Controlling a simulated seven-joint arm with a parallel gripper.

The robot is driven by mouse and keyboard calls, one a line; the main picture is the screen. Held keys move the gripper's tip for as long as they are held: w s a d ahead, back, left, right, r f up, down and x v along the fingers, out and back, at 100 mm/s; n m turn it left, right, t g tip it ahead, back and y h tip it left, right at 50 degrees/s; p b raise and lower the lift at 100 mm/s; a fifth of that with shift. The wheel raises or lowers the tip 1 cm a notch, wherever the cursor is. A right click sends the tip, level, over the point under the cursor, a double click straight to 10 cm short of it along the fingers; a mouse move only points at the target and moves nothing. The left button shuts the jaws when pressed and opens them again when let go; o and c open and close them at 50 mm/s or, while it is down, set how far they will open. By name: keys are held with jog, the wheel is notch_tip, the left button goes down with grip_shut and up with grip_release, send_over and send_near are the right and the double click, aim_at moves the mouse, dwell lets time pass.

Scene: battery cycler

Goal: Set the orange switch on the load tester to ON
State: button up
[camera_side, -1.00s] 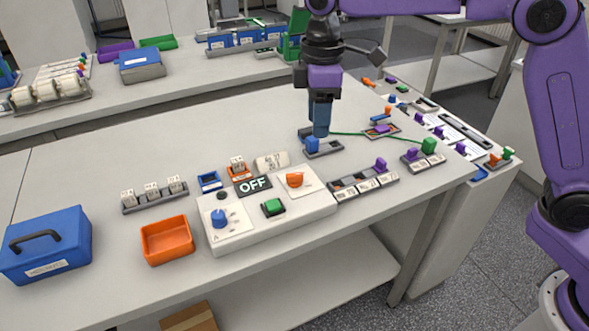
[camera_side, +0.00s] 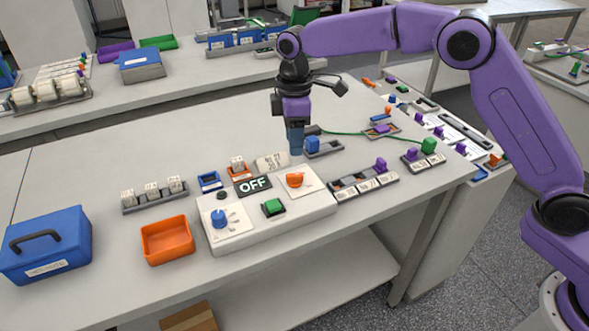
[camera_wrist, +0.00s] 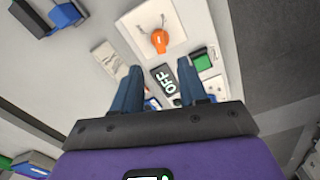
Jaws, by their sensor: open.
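The load tester (camera_side: 260,225) is a pale box near the table's front edge, with a display (camera_side: 253,185) that reads OFF. Its orange switch (camera_side: 295,180) is a round knob on a white plate at the box's right rear; it also shows in the wrist view (camera_wrist: 160,40). A green button (camera_side: 273,207) and a blue knob (camera_side: 219,218) are on the same box. My gripper (camera_side: 296,153) is open and empty, pointing down above and behind the tester, apart from the orange switch. In the wrist view its two blue fingers (camera_wrist: 160,82) are spread apart.
A white labelled piece (camera_side: 272,162) lies behind the tester. A blue block in a grey holder (camera_side: 325,149) stands right of my gripper. A rack with a purple piece (camera_side: 364,185) is right of the tester. An orange tray (camera_side: 167,240) is left of it.

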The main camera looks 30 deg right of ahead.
aim_at(295, 174)
notch_tip(295, 174, down, 9)
jog(key=shift+f, duration=0.2)
dwell(0.3)
grip_shut()
